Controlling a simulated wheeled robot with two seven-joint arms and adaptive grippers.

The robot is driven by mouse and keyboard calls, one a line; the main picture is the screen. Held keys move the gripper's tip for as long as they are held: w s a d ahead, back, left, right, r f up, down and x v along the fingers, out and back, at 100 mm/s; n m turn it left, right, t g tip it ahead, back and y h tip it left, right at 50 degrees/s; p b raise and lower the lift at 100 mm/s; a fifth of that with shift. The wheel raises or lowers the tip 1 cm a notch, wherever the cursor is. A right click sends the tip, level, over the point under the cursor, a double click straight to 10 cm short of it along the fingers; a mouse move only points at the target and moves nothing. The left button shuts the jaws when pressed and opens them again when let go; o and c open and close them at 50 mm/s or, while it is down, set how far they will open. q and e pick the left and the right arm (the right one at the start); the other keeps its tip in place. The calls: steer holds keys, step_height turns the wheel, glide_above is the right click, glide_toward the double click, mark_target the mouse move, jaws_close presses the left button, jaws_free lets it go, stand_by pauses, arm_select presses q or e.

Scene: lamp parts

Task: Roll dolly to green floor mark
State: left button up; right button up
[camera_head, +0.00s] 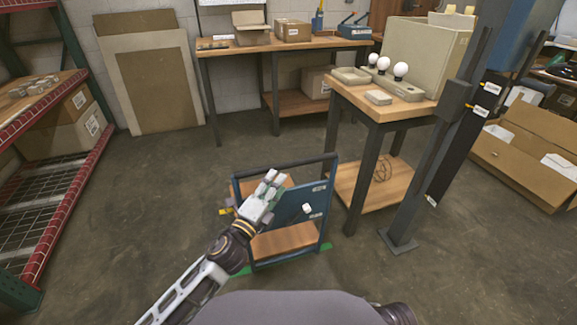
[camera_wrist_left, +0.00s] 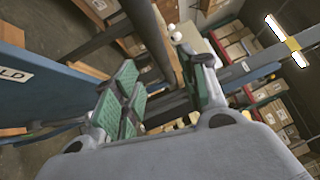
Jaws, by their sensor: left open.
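The dolly (camera_head: 326,199) is a small blue cart with wooden shelves and a dark top handle. It stands on the floor in the middle of the head view. Green floor mark (camera_head: 326,247) shows at the dolly's lower right edge and also by its lower left; the dolly hides the rest. My left gripper (camera_head: 272,182) is open above the dolly's near side, below the handle bar; contact cannot be told. In the left wrist view its green-padded fingers (camera_wrist_left: 165,88) are apart with nothing between them. A blue panel (camera_wrist_left: 45,95), apparently the dolly's, is at left there. My right gripper is out of view.
A wooden workbench (camera_head: 385,95) with bulbs stands close to the dolly's right, beside a blue post (camera_head: 505,50). A red-edged rack (camera_head: 70,180) is at left. A back bench (camera_head: 240,48) and open carton (camera_head: 530,150) stand farther off. Floor left of the dolly is clear.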

mark_target(288, 165)
arm_select(q)
steer(key=shift+b+x, duration=0.45)
steer(key=shift+x, duration=3.8)
steer(key=shift+w, duration=0.1)
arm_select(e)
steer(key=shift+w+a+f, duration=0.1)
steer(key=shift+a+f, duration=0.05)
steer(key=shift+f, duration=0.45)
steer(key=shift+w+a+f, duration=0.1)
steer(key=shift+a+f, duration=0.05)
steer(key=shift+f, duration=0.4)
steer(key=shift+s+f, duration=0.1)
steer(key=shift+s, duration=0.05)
arm_select(q)
steer(key=shift+c, duration=0.3)
jaws_close()
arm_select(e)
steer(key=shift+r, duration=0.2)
